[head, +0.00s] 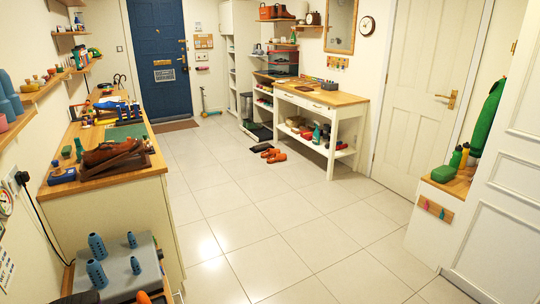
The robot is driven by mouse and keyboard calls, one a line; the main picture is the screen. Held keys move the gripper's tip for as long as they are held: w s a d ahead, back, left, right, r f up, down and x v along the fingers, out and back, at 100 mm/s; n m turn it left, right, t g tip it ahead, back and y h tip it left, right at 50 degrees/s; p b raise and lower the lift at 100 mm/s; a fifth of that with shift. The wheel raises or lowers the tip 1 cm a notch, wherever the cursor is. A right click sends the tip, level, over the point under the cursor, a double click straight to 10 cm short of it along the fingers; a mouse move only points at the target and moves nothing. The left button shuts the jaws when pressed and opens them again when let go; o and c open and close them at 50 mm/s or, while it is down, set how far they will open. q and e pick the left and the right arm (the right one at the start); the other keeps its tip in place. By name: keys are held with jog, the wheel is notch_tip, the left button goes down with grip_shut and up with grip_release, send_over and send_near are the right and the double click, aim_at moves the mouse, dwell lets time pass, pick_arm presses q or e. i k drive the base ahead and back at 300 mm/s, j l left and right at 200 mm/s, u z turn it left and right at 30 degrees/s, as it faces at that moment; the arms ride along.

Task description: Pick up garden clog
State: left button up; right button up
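A pair of orange shoes, which look like garden clogs, lies on the tiled floor in front of the white bench; one clog (277,158) is nearer to me and the other (267,153) is just behind it. They are small in the head view, so their finer shape is hard to tell. A flat dark item (261,148) lies on the floor right behind them. Neither of my grippers can be made out in this view.
A wood-topped counter (110,190) with brown shoes runs along the left. A grey-topped unit (120,275) with blue cylinders is at the near left. A white bench (320,97) with a lower shelf stands behind the clogs. The tiled floor (260,220) before me is clear.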

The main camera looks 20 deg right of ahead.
aim_at(270, 152)
jog(key=i+l+z, duration=0.3)
jog(key=i+l, duration=0.25)
jog(key=l, duration=0.2)
jog(key=i+l+z, duration=0.35)
jog(key=i+l, duration=0.25)
jog(key=i+u, duration=0.2)
jog(key=i, duration=0.3)
jog(key=i+u, duration=0.25)
jog(key=i, duration=0.3)
jog(key=i+l+u, duration=0.2)
jog(key=i, duration=0.3)
jog(key=i+z, duration=0.2)
jog(key=i, duration=0.4)
jog(key=i+z, duration=0.15)
jog(key=i, duration=0.5)
jog(key=i+z, duration=0.2)
jog(key=i, duration=0.45)
jog(key=i+j+z, duration=0.15)
jog(key=i, duration=0.45)
jog(key=j, duration=0.1)
